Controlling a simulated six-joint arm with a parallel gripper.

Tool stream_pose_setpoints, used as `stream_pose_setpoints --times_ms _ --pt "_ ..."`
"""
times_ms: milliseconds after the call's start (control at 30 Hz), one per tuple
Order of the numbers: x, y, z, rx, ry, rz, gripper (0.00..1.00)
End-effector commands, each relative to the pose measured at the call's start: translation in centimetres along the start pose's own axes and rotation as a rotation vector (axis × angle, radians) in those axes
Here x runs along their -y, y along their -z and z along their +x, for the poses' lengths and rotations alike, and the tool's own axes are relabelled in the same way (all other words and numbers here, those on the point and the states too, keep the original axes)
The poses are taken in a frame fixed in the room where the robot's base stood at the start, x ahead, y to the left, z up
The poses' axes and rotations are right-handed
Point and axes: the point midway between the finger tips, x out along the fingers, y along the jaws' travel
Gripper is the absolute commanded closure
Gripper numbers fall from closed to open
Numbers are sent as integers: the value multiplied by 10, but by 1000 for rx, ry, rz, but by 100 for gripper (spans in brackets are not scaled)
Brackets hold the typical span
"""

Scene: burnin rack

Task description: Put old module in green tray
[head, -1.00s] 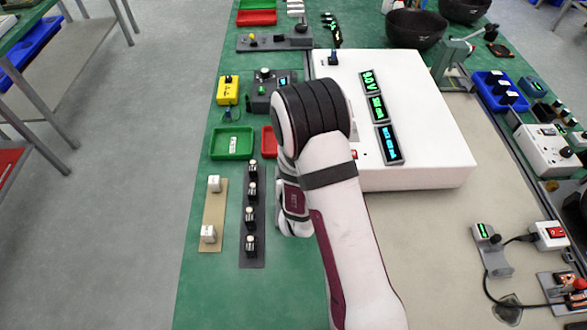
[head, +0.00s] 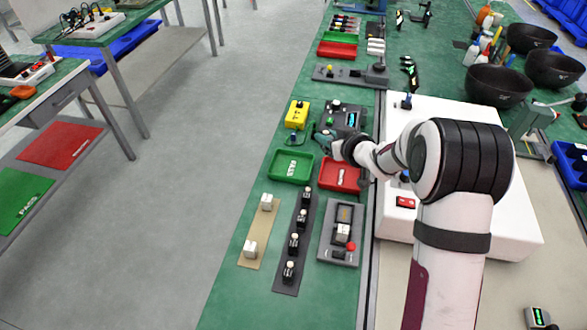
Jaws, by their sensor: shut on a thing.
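The green tray (head: 271,174) lies on the green bench left of my arm, with a white label in it. My gripper (head: 325,142) is past the tray's upper right corner, between it and the grey tester. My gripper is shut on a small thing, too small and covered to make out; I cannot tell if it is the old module. A grey fixture (head: 329,250) nearer me holds a white module (head: 343,232) beside a red button. White modules (head: 266,203) stand on a beige strip, and several black modules with pale tops (head: 303,217) on a dark strip.
A red tray (head: 352,187) sits right beside the green tray, partly under my wrist. The grey tester (head: 345,117) and a yellow box (head: 297,113) stand just beyond. A large white instrument box (head: 390,222) is under my arm. The floor left is clear.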

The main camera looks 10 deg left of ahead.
Motion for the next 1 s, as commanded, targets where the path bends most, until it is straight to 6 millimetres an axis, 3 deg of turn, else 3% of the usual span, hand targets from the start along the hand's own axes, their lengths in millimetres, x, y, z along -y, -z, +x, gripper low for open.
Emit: stream_pose_setpoints --times_ms 200,500,600,667,867,1000 --pt "-17 -16 13 1 120 -64 100" --pt "45 -34 90 1 131 -71 100" --pt "58 -36 107 0 129 -70 100" --pt "61 -39 112 1 128 -69 100" --pt "63 -70 131 2 127 -69 100" --pt "62 -73 133 -1 125 -69 100"
